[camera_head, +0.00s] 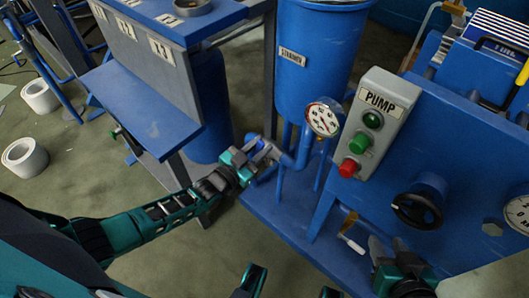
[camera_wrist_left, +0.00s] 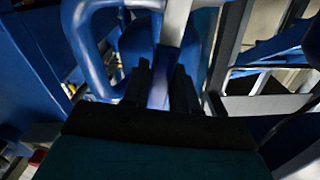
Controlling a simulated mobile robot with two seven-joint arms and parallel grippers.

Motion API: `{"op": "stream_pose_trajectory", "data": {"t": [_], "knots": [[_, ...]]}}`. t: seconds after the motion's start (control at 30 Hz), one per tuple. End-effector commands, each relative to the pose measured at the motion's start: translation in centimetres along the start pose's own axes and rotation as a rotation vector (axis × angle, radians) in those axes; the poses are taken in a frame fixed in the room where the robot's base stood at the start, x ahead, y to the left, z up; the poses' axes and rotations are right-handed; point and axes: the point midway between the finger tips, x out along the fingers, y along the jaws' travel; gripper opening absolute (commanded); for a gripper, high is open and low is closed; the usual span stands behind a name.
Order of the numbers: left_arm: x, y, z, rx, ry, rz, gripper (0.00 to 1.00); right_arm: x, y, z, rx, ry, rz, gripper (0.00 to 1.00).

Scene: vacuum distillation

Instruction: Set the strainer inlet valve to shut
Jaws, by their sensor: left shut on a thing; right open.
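The blue strainer vessel (camera_head: 318,55) stands at the top centre with its name label on it. My left gripper (camera_head: 265,153) is at the pipework low on the left of the strainer. In the left wrist view, its two dark fingers (camera_wrist_left: 160,88) are shut on a narrow blue handle (camera_wrist_left: 158,94), which I take to be the inlet valve's lever. A pale metal bar and blue pipe (camera_wrist_left: 90,50) lie just beyond. The valve body is largely hidden, so its setting cannot be told. My right gripper (camera_head: 387,250) is open at the lower right, apart from the strainer.
A grey pump box (camera_head: 373,125) with green and red buttons and a gauge (camera_head: 323,118) stand right of the strainer. A black handwheel (camera_head: 417,210) is on the blue panel. A white-ended lever (camera_head: 352,244) is beside my right gripper. A blue shelf unit (camera_head: 145,110) stands left.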

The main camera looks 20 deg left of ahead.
Motion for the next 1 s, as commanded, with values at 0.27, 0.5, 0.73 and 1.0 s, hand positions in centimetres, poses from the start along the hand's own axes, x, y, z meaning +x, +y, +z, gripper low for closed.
{"op": "stream_pose_trajectory", "data": {"t": [0.27,0.5,0.73,1.0], "knots": [[0.1,-1.5,0.1,-0.158,0.002,-0.003,0.00,0.2,-0.2,0.1,0.008,0.002,-0.002,0.43],[0.1,-1.9,0.2,-0.221,0.002,-0.002,0.00,0.2,-0.3,-0.1,0.012,0.005,-0.004,0.43],[0.1,-2.1,0.2,-0.239,0.001,-0.003,0.00,0.2,-0.4,-0.2,0.012,0.006,-0.006,0.43],[0.1,-2.1,0.2,-0.242,0.001,-0.005,0.29,0.2,-0.4,-0.3,0.009,0.007,-0.006,0.43]]}}
